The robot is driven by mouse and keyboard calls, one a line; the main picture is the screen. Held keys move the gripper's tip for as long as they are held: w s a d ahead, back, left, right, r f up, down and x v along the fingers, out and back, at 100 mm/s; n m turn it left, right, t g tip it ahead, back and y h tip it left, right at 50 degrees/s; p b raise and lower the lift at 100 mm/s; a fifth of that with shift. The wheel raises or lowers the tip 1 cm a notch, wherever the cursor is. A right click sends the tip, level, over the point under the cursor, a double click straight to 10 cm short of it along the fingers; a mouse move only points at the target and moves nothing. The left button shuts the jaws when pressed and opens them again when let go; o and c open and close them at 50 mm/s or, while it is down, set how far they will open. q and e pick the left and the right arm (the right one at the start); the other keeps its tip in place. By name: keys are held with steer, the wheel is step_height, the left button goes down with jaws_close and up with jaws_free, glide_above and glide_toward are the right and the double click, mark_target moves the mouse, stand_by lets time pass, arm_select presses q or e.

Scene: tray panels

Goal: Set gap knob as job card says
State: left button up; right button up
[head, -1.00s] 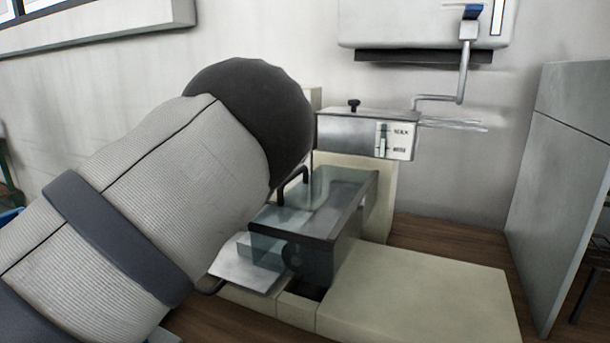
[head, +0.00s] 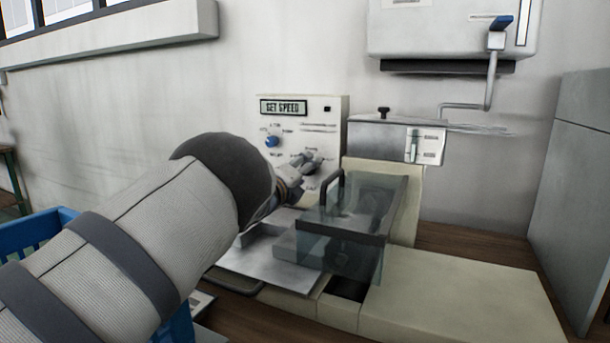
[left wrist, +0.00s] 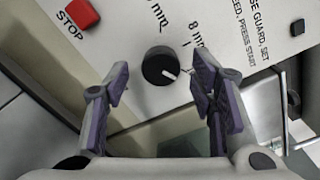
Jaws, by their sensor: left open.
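The gap knob (left wrist: 160,67) is black with a white pointer line and sits on a pale panel in the left wrist view. Its pointer is turned toward the right, slightly below level. Labels ending in "mm" stand around it; one reads "8 mm". My left gripper (left wrist: 158,86) is open, its two fingers on either side of the knob and just below it in the picture; contact cannot be told. In the head view my left gripper (head: 298,178) is at the control panel (head: 335,118), partly hiding it. No job card can be made out for certain.
The panel has a "SET SPEED" display (head: 284,107) and a blue knob (head: 271,141). A red STOP button (left wrist: 82,14) is at upper left in the wrist view. A clear guard (head: 350,245) with a black handle stands right of my gripper. A blue crate (head: 38,229) is at left.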

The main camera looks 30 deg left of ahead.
arm_select(q)
steer(key=shift+w, duration=0.4)
steer(key=shift+r, duration=0.1)
steer(key=c, duration=1.1)
steer(key=shift+c, duration=0.2)
steer(key=n+p, duration=0.2)
steer(key=n, duration=2.1)
steer(key=shift+n+p, duration=0.35)
steer(key=shift+n, duration=0.05)
arm_select(e)
steer(key=w+r, duration=0.2)
steer(key=r, duration=0.1)
steer(key=shift+w+t, duration=0.25)
steer(key=shift+t, duration=0.15)
